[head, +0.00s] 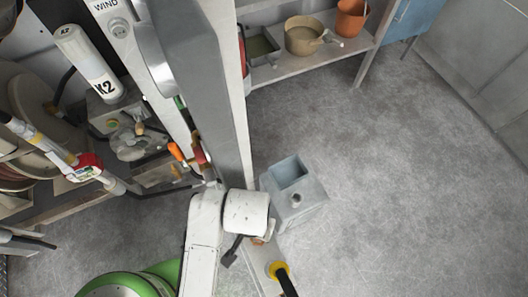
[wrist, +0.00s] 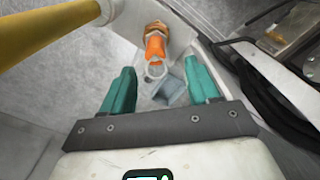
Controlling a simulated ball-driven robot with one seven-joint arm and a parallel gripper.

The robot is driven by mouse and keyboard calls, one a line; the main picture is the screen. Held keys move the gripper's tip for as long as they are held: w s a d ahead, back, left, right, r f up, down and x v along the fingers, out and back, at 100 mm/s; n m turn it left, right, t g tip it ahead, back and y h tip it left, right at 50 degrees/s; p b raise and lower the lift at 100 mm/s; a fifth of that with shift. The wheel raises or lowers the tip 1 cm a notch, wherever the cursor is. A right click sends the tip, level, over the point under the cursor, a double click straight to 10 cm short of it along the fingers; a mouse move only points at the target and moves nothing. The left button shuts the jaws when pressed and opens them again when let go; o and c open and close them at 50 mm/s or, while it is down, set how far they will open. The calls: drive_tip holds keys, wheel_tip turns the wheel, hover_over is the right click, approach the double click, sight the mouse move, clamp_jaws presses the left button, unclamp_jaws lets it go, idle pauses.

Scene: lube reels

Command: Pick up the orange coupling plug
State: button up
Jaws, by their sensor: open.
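The orange coupling plug (wrist: 155,46) shows in the wrist view, just beyond my gripper and near the midline between its fingers. It has a brown, brass-like fitting at its far end and a pale ring at its near end. My gripper (wrist: 159,68) has two teal fingers, spread apart with nothing gripped between them. The ring appears between the fingertips; I cannot tell whether anything touches. In the head view, my white arm hides the fingers, and only a small orange-brown bit (head: 258,240) shows beside it.
A thick yellow tube (wrist: 45,30) crosses the wrist view's upper left. Black hoses (wrist: 262,95) lie at its right. In the head view, a tall grey post stands beside my arm, a blue-grey box (head: 312,205) sits right of it, and reels crowd the left. Floor (head: 400,200) at right is clear.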

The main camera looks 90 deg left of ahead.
wheel_tip(320, 180, down, 5)
drive_tip(key=shift+f, duration=0.1)
drive_tip(key=shift+w+f, duration=0.2)
drive_tip(key=shift+f, duration=1.15)
drive_tip(key=shift+w+f, duration=0.2)
drive_tip(key=shift+f, duration=1.1)
drive_tip(key=shift+c, duration=0.2)
clamp_jaws()
